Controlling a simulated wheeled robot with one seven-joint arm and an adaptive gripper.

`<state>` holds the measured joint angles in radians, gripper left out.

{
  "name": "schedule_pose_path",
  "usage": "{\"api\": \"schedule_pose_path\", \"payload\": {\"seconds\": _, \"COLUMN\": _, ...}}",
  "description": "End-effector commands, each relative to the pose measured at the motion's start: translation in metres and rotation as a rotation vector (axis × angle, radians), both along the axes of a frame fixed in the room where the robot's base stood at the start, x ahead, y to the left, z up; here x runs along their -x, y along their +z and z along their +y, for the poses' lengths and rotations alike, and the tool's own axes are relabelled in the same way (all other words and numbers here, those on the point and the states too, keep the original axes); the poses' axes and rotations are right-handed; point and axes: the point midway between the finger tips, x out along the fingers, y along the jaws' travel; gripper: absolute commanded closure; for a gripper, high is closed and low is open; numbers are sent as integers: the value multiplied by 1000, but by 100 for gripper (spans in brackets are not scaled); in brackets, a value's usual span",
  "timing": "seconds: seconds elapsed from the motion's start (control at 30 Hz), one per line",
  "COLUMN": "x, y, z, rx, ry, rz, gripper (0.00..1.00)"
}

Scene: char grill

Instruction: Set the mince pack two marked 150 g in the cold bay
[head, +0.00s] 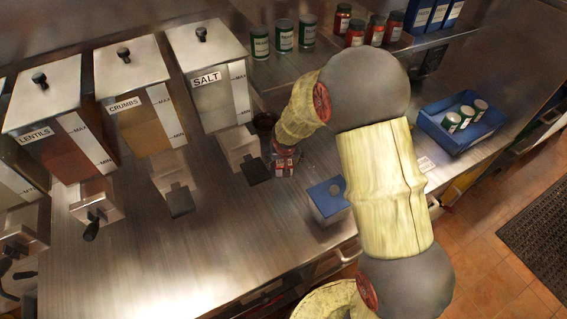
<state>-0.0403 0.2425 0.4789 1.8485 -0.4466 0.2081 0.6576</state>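My arm, in a pale yellow cover, reaches over the steel counter. Its end points down just right of the salt dispenser's outlet. My gripper (285,160) is small and partly hidden by my wrist, so I cannot tell whether its fingers are open or shut. A small red and white item (284,170) shows right at the gripper's tip. It may be a mince pack, but no 150 g mark is readable, and I cannot tell whether it is held. No cold bay can be clearly identified; a small blue-topped box (327,195) stands to the right of the gripper.
Dispensers labelled lentils (42,104), crumbs (135,90) and salt (208,70) line the left. A dark round vessel (265,121) is behind the gripper. Green cans (285,35) and red jars (356,32) stand on the shelf. A blue tray (434,124) holds cans. The front-left counter is clear.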

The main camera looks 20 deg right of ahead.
Motion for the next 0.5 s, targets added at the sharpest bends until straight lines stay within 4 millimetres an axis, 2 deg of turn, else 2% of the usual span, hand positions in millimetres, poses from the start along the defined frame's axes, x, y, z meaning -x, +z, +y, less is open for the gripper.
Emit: {"api": "schedule_pose_path", "payload": {"seconds": 0.5, "x": 0, "y": 0, "z": 0, "rx": 0, "ry": 0, "rz": 1, "gripper": 59}}
